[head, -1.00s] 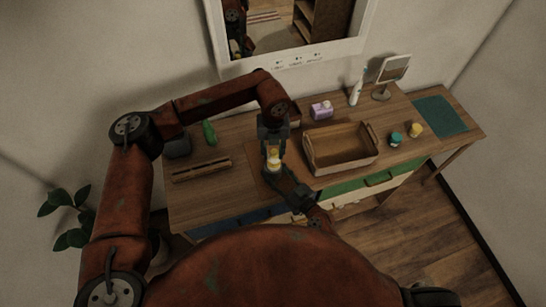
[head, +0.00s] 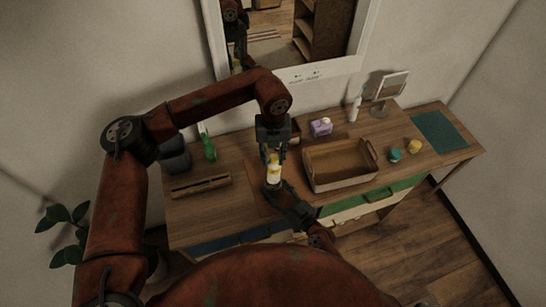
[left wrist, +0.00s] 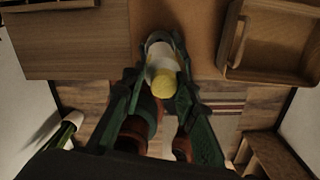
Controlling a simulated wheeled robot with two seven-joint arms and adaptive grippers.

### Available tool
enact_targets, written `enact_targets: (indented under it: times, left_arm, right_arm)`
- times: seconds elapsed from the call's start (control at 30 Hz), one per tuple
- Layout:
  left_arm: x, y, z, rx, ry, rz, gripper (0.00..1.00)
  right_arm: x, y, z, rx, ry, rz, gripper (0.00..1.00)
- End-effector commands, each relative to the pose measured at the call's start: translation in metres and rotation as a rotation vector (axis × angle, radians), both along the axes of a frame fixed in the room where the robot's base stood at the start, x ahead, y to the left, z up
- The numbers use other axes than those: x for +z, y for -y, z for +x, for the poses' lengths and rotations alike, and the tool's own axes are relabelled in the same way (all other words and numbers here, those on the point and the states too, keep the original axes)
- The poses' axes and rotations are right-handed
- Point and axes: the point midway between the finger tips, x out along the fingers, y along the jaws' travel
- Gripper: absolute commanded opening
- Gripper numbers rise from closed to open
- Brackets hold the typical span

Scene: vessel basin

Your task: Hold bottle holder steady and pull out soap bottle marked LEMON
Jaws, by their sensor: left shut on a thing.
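A yellow-and-white bottle (head: 273,175) is upright at the front middle of the table, its yellow part on top. In the left wrist view its round yellow top (left wrist: 164,84) and white body sit between my left fingers; no lettering is readable. My left gripper (head: 272,152) points down and is shut on its upper part. My right gripper (head: 284,194) is low beside the bottle's lower part; its fingers are too dark and small to read. I cannot make out a separate holder around the bottle's base.
A wooden tray (head: 312,178) stands close right of the bottle. A slotted wooden rack (head: 200,187) and green bottle (head: 209,150) are left. A purple-and-white box (head: 321,127), teal jar (head: 395,155), yellow jar (head: 415,147) and standing mirror (head: 392,86) are behind or right.

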Motion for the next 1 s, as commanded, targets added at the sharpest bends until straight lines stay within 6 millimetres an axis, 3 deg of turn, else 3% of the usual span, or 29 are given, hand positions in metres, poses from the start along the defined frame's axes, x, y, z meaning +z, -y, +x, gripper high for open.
enact_targets:
  times: [0.2, 0.57, 1.0]
  left_arm:
    - [0.000, 0.000, 0.000, 0.000, 0.000, -0.001, 0.00]
    - [0.000, 0.000, 0.000, 0.000, 0.000, -0.001, 0.00]
    - [0.000, 0.000, 0.000, 0.000, 0.000, -0.001, 0.00]
  right_arm:
    - [0.000, 0.000, 0.000, 0.000, 0.000, 0.000, 0.64]
    - [0.000, 0.003, -0.004, 0.001, 0.000, -0.001, 0.64]
    - [-0.001, 0.048, -0.056, 0.002, 0.000, -0.006, 0.64]
